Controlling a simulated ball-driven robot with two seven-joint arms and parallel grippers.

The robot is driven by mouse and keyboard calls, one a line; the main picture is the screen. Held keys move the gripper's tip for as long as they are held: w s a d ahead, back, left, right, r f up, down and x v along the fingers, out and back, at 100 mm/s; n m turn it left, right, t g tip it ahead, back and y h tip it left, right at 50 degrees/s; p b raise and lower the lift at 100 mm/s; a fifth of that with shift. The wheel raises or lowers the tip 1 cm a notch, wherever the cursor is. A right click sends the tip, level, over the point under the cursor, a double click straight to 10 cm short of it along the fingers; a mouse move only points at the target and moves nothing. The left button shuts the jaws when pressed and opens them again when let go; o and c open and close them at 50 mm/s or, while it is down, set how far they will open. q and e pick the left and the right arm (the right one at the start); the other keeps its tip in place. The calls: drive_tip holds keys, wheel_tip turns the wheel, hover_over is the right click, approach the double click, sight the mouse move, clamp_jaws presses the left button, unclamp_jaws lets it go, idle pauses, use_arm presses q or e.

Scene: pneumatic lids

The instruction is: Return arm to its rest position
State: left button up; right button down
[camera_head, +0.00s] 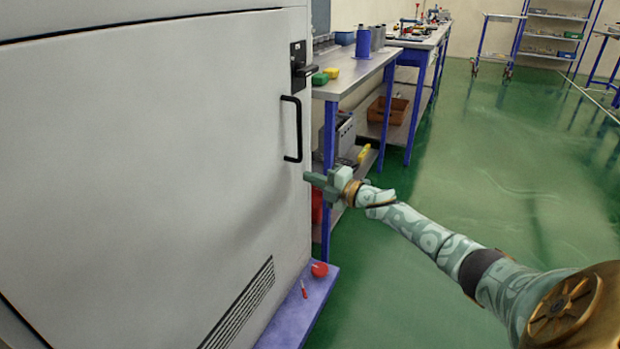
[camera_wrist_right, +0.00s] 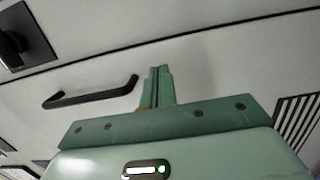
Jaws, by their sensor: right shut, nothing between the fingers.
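My right arm reaches in from the lower right of the head view. Its green gripper (camera_head: 308,177) is just below and to the right of the cabinet's black bar handle (camera_head: 291,128). In the right wrist view the gripper's fingers (camera_wrist_right: 158,72) are together with nothing between them. The handle (camera_wrist_right: 92,95) shows there to the left of the fingers, apart from them. The large grey cabinet door (camera_head: 140,150) looks closed. My left gripper is not in view.
A black latch (camera_head: 300,66) sits above the handle. A workbench (camera_head: 352,72) with blue legs stands just behind the gripper. A red round object (camera_head: 319,269) lies on the blue base ledge (camera_head: 296,315). The green floor (camera_head: 480,170) to the right is open.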

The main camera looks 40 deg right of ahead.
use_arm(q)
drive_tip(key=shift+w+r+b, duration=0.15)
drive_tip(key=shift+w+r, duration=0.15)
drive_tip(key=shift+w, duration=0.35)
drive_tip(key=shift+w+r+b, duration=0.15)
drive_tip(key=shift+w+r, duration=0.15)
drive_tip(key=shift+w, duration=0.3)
use_arm(e)
drive_tip(key=s+d, duration=0.4)
drive_tip(key=d, duration=0.4)
drive_tip(key=shift+d+f, duration=0.25)
drive_tip(key=shift+d, duration=0.1)
drive_tip(key=shift+s, duration=0.1)
